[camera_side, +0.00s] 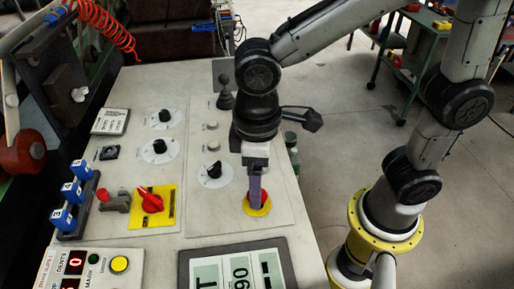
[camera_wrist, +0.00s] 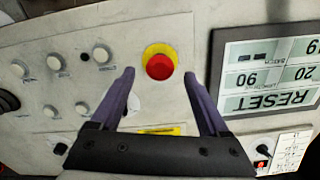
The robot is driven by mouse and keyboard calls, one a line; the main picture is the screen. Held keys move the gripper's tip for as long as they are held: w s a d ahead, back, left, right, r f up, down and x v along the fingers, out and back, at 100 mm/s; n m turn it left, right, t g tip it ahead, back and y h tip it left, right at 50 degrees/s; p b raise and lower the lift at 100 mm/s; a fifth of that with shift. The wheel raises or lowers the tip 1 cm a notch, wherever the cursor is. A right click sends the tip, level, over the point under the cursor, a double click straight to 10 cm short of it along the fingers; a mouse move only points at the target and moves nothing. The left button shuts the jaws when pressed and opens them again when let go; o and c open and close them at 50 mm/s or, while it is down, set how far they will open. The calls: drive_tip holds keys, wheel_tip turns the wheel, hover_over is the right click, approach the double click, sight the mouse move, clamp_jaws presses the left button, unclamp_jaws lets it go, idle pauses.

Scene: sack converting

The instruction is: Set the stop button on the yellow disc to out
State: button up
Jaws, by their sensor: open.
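The stop button (camera_wrist: 160,66) is a round red cap on a yellow disc (camera_wrist: 147,52) set in the pale panel. In the side view the red button (camera_side: 252,201) shows partly behind my fingers, with the yellow disc (camera_side: 264,211) around its foot. My gripper (camera_wrist: 163,76) is open, with one purple finger on each side of the button in the wrist view. In the side view my gripper (camera_side: 256,200) points down over the button. I cannot tell whether the fingers touch it, or whether the button is in or out.
A screen (camera_side: 238,268) lies just in front of the disc. A black knob (camera_side: 213,170) and a black lever (camera_side: 225,95) stand to the left and behind. A red rotary switch (camera_side: 150,200) on a yellow plate is further left. Small green objects (camera_side: 292,145) stand at the panel's right edge.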

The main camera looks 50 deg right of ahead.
wheel_tip(320, 180, up, 12)
drive_tip(key=shift+r, duration=0.2)
idle(0.4)
drive_tip(key=s+d+r+m+t, duration=0.1)
drive_tip(key=s+d+m+t, duration=0.2)
drive_tip(key=d, duration=1)
drive_tip(key=s+d+f+m+t, duration=0.2)
drive_tip(key=s+d+f+m, duration=0.1)
drive_tip(key=d+f, duration=0.2)
wheel_tip(320, 180, down, 2)
drive_tip(key=shift+s+d+f+t, duration=0.1)
drive_tip(key=shift+s+d+t, duration=0.2)
drive_tip(key=shift+d, duration=0.05)
idle(2.0)
